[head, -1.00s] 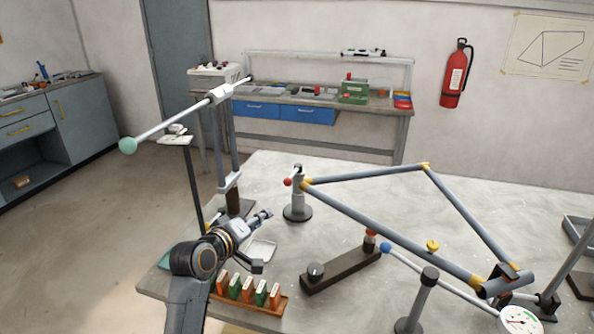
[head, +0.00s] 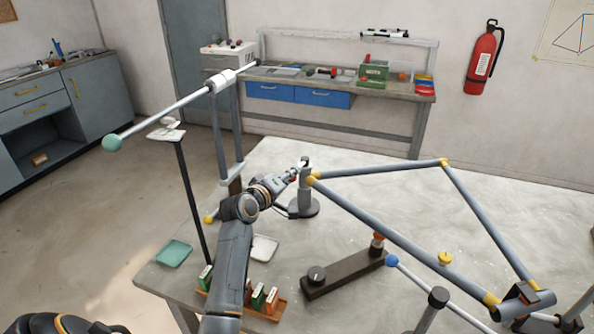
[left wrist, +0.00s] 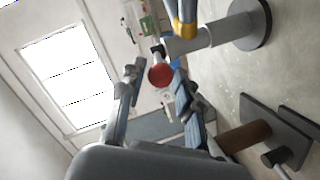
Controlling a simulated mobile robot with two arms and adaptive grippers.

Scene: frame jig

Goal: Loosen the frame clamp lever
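The frame clamp (head: 304,192) is a grey post on a round black base, standing at the left corner of the tube frame (head: 385,228). Its lever ends in a red ball knob (left wrist: 160,75), seen in the left wrist view; in the head view my gripper hides the knob. My left gripper (head: 291,173) reaches to the clamp head from the left. In the left wrist view its two fingers stand apart, one on each side of the red knob, with gaps visible. My right gripper is not in view.
A dark bar fixture (head: 342,271) with a black knob lies right of my arm. A rack of coloured blocks (head: 268,312) and a pale tray (head: 263,248) are near the table's left edge. A tall stand carries a long rod (head: 160,112) behind. Table beyond the clamp is clear.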

